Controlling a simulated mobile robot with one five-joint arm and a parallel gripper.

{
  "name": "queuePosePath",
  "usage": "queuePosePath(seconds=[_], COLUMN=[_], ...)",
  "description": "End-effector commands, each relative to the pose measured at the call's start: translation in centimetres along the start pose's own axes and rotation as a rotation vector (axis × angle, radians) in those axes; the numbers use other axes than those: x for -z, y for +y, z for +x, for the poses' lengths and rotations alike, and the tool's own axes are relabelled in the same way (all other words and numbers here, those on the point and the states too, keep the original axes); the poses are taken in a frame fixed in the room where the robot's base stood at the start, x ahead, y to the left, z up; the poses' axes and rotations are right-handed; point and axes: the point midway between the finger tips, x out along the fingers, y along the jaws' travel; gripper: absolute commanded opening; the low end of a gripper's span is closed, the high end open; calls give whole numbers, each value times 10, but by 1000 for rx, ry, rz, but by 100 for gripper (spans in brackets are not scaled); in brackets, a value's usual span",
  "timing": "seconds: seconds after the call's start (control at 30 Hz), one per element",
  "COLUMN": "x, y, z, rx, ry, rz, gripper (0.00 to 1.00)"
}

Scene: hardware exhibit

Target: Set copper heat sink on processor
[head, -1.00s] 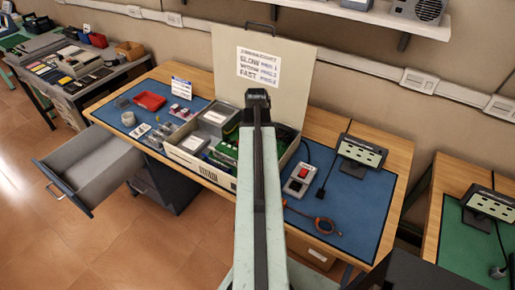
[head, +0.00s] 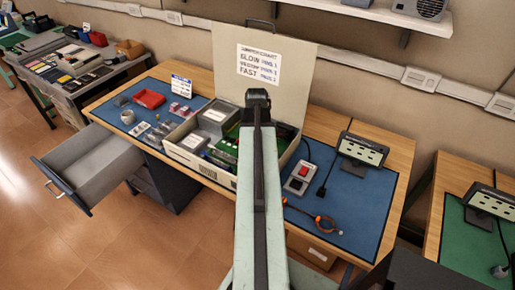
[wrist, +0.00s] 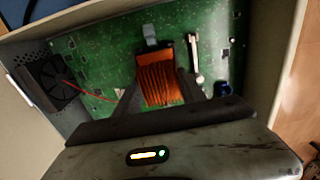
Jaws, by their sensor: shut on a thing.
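In the wrist view, a copper-orange finned heat sink (wrist: 157,78) is held between the two dark fingers of my gripper (wrist: 157,92). It is over the green circuit board (wrist: 110,62) inside the open computer case. A light grey lever or clip (wrist: 150,35) shows just beyond the heat sink. The processor is not visible; the heat sink and fingers cover the middle of the board. I cannot tell whether the heat sink touches the board. In the head view my arm hides the gripper and heat sink above the case (head: 215,165).
A black fan (wrist: 52,78) with a red wire sits at the case's left in the wrist view. In the head view, a red-switch box (head: 300,177) stands on the blue mat (head: 335,222).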

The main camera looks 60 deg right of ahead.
Motion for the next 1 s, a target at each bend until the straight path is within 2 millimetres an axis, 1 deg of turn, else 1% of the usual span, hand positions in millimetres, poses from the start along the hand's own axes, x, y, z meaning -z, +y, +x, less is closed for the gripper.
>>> queuePosePath(seconds=[0.3, 0.33, 0.37, 0.4, 0.83, 0.87, 0.9, 1.0], x=[0, 0, 0, 0, 0, 0, 0, 0], y=[0, 0, 0, 0, 0, 0, 0, 0], z=[0, 0, 0, 0, 0, 0, 0, 0], rx=[0, 0, 0, 0, 0, 0, 0, 0], ry=[0, 0, 0, 0, 0, 0, 0, 0], rz=[0, 0, 0, 0, 0, 0, 0, 0], gripper=[25, 53, 61, 72, 73, 75, 87, 87])
